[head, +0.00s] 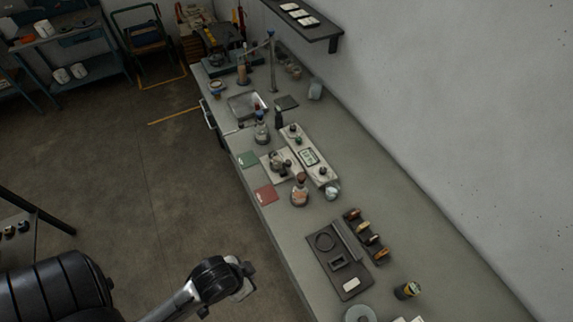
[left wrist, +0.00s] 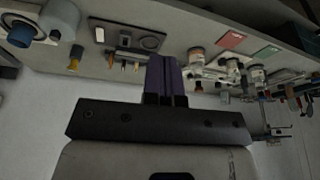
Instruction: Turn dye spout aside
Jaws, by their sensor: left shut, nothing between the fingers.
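My left gripper (head: 246,278) hangs over the floor beside the bench's front edge, at the bottom of the head view. In the left wrist view its dark fingers (left wrist: 163,72) are together, with nothing between them. Mid-bench stand a pale panel with knobs and a small display (head: 309,157), a small apparatus on a pale base (head: 279,163), a flask with a reddish-brown top (head: 300,192) and another flask (head: 262,132). The gripper is well apart from all of these. I cannot tell which small part is the dye spout. My right gripper is not in view.
A red mat (head: 265,194) and a green mat (head: 247,159) lie along the front edge. A black tray (head: 351,285) and a rack of amber-coloured items (head: 372,243) are nearer. A sink (head: 247,105) and a tall pole (head: 272,65) stand farther back. The wall bounds the right.

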